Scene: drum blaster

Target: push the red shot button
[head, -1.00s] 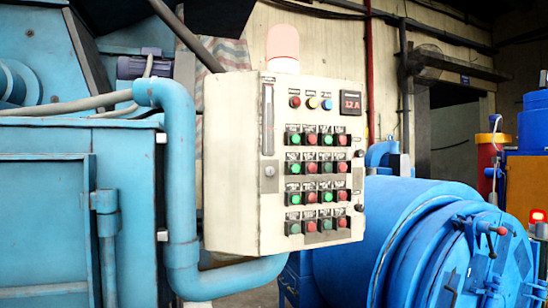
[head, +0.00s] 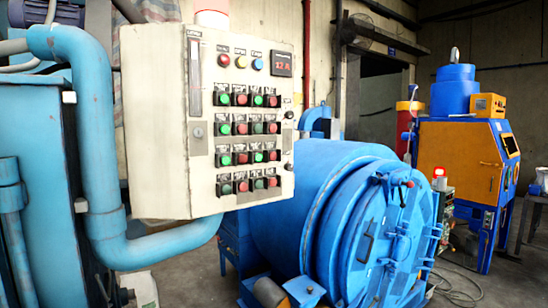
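The cream control cabinet (head: 158,110) stands left of centre in the head view, with its panel facing me. Below are several rows of green and red buttons, such as a red one (head: 241,99) in the upper row and a red one (head: 243,187) in the bottom row. The labels are too small to read, so I cannot tell which is the shot button. Neither of my grippers is in view.
A large blue drum machine (head: 300,190) with a round door (head: 385,245) stands right of the cabinet. A light blue pipe (head: 95,130) curves along the cabinet's left and underneath. A blue and orange machine (head: 465,155) stands further right. Concrete floor (head: 465,285) shows at lower right.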

